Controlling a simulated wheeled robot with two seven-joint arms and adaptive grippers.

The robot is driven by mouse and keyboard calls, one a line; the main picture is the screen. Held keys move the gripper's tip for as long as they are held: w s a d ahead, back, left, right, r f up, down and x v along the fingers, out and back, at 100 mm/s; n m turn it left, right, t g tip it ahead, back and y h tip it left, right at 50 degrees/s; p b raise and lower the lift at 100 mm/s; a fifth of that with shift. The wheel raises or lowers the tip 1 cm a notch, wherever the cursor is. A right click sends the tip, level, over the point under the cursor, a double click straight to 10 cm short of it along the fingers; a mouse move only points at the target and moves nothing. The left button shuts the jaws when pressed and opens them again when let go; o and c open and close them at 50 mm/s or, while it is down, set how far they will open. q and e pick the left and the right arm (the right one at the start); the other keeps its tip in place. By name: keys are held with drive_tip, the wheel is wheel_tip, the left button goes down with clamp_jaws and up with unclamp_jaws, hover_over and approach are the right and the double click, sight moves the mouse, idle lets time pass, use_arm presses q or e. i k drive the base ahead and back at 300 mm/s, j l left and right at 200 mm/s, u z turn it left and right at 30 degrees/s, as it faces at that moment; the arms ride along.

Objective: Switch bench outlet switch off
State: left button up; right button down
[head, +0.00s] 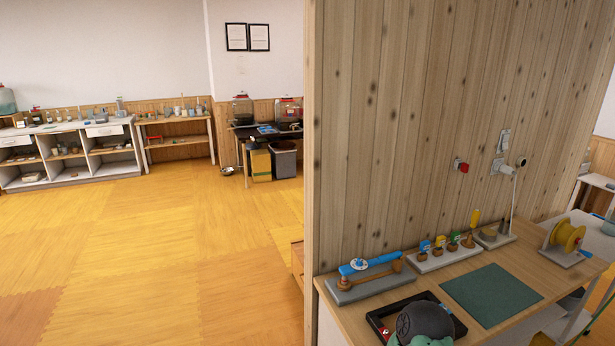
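A white switch plate (503,141) is on the wooden plank wall above the workbench at the right. Its on or off position is too small to tell. Just below it is a white outlet (497,167) with a white plug-like piece (508,169) on its right. A red knob or button (462,167) on a small plate sits to their left. I cannot tell which of these fittings is the bench outlet switch.
The workbench (545,260) holds a green mat (491,295), a grey block with a blue tool (368,268), small tool stands, a yellow spool (567,237) and a black tray (381,321). The wall's edge stands at centre. Open floor (170,240) lies left.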

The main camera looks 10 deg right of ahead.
sight(505, 137)
drive_tip(key=i+l, duration=0.1)
drive_tip(key=l, duration=0.75)
drive_tip(key=i+l, duration=0.1)
drive_tip(key=l, duration=0.75)
drive_tip(key=i+l, duration=0.1)
drive_tip(key=l, duration=0.7)
drive_tip(key=i+l, duration=0.1)
drive_tip(key=l, duration=1.6)
drive_tip(key=i+l, duration=0.15)
drive_tip(key=l, duration=0.7)
